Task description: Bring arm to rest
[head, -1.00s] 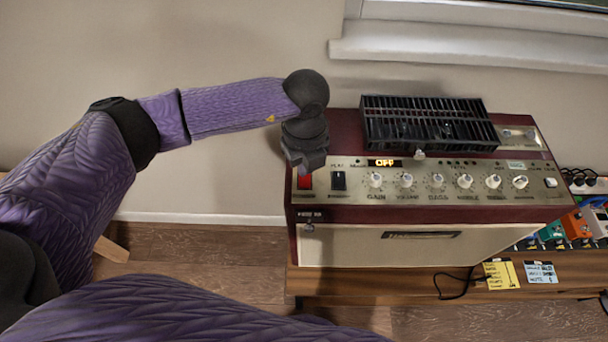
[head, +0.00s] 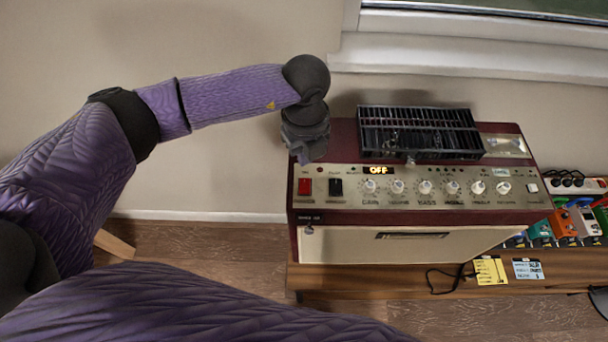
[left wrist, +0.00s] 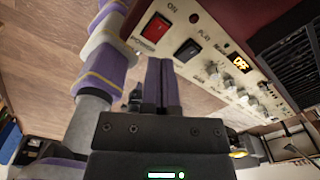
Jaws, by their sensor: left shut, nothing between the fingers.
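My left gripper (head: 303,156) is above the back left corner of a dark red amplifier (head: 342,135), near its control panel. In the left wrist view the two fingers (left wrist: 161,85) are together, with nothing between them. The panel carries a red power switch (head: 305,187), a black switch (head: 336,187), a row of knobs (head: 425,187) and a lit display (head: 376,170) reading OFF. The red switch (left wrist: 157,28) and black switch (left wrist: 188,50) also show in the left wrist view, apart from the fingers. My right gripper is not in view.
A black slotted rack (head: 420,130) sits on top of the amplifier. The amplifier stands on a low wooden bench (head: 375,278). Coloured pedals (head: 563,222) and a power strip (head: 573,185) are at the right. A window sill (head: 430,65) is behind. The floor at the left is mostly clear.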

